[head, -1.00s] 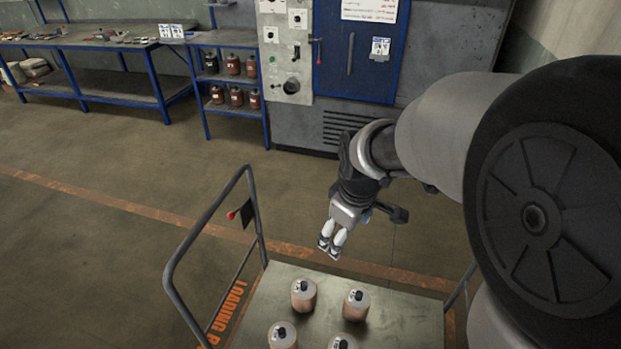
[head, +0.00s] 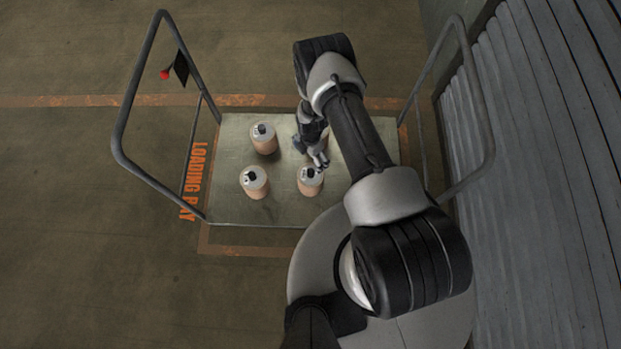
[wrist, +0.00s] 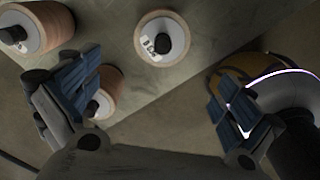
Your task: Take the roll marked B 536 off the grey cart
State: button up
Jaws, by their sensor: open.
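The grey cart (head: 235,208) carries copper-sided rolls with white tops and dark centres. In the head view, one roll (head: 264,138) stands at the back left, another roll (head: 254,182) at the front left, and a third roll (head: 310,180) near my gripper (head: 319,160). My arm may hide another. In the wrist view, one roll (wrist: 162,38) stands ahead of the open, empty fingers. Another roll (wrist: 36,28) is at the upper left, and one (wrist: 104,103) is partly behind the left finger. Labels show, but I cannot read which is B 536.
The cart has a tubular rail (head: 125,115) at its left end and another rail (head: 485,115) at its right. A ribbed metal wall (head: 540,180) stands at the right. Floor left of the cart is clear.

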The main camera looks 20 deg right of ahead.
aim_at(311, 172)
jog(key=f+b, duration=0.1)
jog(key=f, duration=0.3)
jog(key=f+b, duration=0.2)
jog(key=f, duration=0.3)
jog(key=f+b, duration=0.2)
jog(key=f, duration=0.2)
jog(key=shift+s+f, duration=0.15)
jog(key=shift+s, duration=0.25)
jog(key=shift+w+f+b, duration=0.1)
jog(key=shift+f+b, duration=1.4)
jog(key=shift+f, duration=1.15)
jog(key=c, duration=1.7)
jog(key=shift+w+r, duration=0.1)
jog(key=shift+r, duration=0.05)
